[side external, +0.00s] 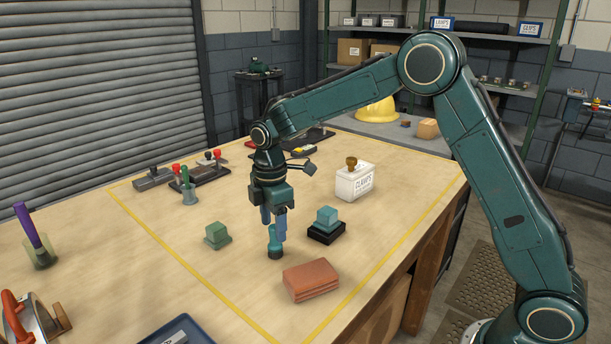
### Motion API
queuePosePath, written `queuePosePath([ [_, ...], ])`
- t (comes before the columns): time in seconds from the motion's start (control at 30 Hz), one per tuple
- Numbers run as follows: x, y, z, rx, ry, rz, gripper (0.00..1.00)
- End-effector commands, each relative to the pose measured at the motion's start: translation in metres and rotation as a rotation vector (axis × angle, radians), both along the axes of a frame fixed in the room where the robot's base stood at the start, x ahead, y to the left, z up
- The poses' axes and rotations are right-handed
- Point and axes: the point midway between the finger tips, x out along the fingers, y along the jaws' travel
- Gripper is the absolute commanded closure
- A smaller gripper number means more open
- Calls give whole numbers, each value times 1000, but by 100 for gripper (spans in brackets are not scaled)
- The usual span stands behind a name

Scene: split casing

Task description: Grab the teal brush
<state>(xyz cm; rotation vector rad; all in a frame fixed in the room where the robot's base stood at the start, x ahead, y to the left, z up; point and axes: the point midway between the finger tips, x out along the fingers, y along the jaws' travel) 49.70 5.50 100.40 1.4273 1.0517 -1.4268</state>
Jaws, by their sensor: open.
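The teal brush (275,243) stands upright on the wooden table, a short teal post with a dark foot. My gripper (274,228) points straight down over it with its blue fingers open. The fingers appear to be on either side of the brush's top. Whether they touch it cannot be told from this view. The fingers partly hide the upper part of the brush.
A teal block on a black base (326,225) stands close to the right, a green block (217,236) to the left, and a reddish brick (311,280) in front. A white box (355,183) is behind right. Yellow lines mark the table (165,285).

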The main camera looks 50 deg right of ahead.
Motion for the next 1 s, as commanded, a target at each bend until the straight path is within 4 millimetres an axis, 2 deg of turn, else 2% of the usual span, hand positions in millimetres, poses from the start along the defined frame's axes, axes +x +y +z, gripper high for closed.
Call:
queuePosePath([
  [0.5,-2,0,-48,1,2,0,44],
  [1.0,-2,0,-50,0,1,0,44],
])
